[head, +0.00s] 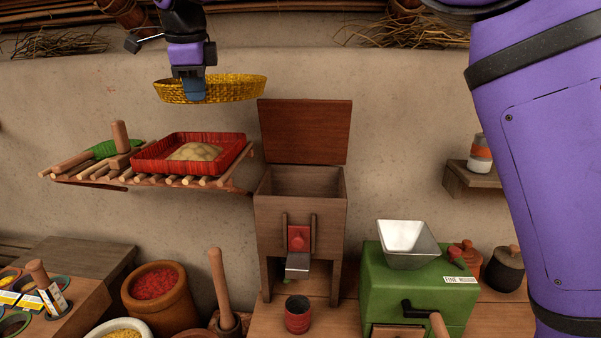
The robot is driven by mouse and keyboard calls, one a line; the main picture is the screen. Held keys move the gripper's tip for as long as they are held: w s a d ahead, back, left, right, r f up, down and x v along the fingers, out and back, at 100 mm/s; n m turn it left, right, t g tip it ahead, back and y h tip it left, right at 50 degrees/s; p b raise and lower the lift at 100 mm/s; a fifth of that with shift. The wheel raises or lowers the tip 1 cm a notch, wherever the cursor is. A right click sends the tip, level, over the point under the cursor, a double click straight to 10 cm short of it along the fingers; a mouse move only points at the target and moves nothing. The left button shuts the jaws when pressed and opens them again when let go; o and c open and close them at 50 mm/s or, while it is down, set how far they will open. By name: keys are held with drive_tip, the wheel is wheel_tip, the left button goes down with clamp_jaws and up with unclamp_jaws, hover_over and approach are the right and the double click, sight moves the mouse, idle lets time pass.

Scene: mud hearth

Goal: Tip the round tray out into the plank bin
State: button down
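The round tray (236,90) is a yellow woven basket tray. It hangs in the air above the shelf, near level, against the wall. My gripper (193,90) is at its near rim, left of the tray's middle, with the fingers pointing down over the rim. It appears shut on the tray. What lies inside the tray is hidden by its side. The plank bin (265,220) is a wooden box on legs, below and to the right of the tray. Its lid (305,131) stands open against the wall, and its inside looks empty where visible.
A slatted shelf (215,185) holds a red square tray (150,167) of pale grain and a green tray (107,149). A green mill (415,293) with a metal hopper stands right of the bin. A dark red cup (298,314) stands before the bin.

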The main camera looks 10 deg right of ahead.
sight(218, 88)
drive_tip(key=shift+w+r, duration=0.1)
drive_tip(key=shift+w, duration=0.25)
drive_tip(key=shift+d+r+y, duration=1)
drive_tip(key=shift+d+r, duration=0.1)
drive_tip(key=shift+r, duration=0.1)
drive_tip(key=shift+d+r+m+y, duration=0.25)
drive_tip(key=shift+d+m+y, duration=0.05)
drive_tip(key=shift+d+y, duration=0.6)
